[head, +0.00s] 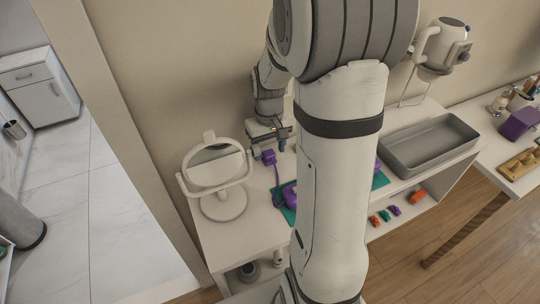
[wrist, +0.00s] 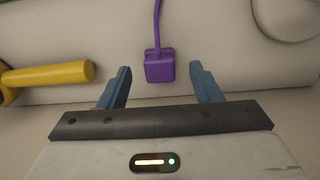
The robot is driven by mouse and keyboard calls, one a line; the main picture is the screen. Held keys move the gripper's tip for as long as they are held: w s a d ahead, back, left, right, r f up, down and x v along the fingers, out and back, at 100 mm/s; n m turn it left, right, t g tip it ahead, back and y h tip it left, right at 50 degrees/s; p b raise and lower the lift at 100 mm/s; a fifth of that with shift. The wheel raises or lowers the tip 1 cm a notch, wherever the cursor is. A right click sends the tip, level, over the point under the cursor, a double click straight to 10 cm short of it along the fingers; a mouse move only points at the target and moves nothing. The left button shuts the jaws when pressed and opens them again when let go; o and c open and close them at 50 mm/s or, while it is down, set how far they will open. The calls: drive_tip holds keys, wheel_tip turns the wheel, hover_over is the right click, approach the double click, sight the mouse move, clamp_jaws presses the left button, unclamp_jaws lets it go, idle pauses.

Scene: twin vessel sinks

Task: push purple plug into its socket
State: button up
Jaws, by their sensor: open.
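The purple plug (head: 268,157) is a small block at the wall end of the left counter, with a purple cord running down to a purple body (head: 288,195) on a teal mat. In the wrist view the plug (wrist: 160,67) lies ahead of my gripper (wrist: 160,86), between the lines of its two blue fingers. A clear gap shows on each side, and the cord leaves upward. The fingers are open, with nothing gripped. In the head view my gripper (head: 266,143) is right by the plug. I cannot make out the socket.
A white round mirror (head: 220,195) stands close left of the plug. A yellow cylinder (wrist: 50,75) lies left of the fingers in the wrist view. A grey basin (head: 428,144) is on the right. My arm hides the counter's middle.

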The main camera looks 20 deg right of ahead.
wheel_tip(320, 180, down, 2)
drive_tip(key=shift+f, duration=0.1)
drive_tip(key=shift+c, duration=0.5)
drive_tip(key=c, duration=0.9)
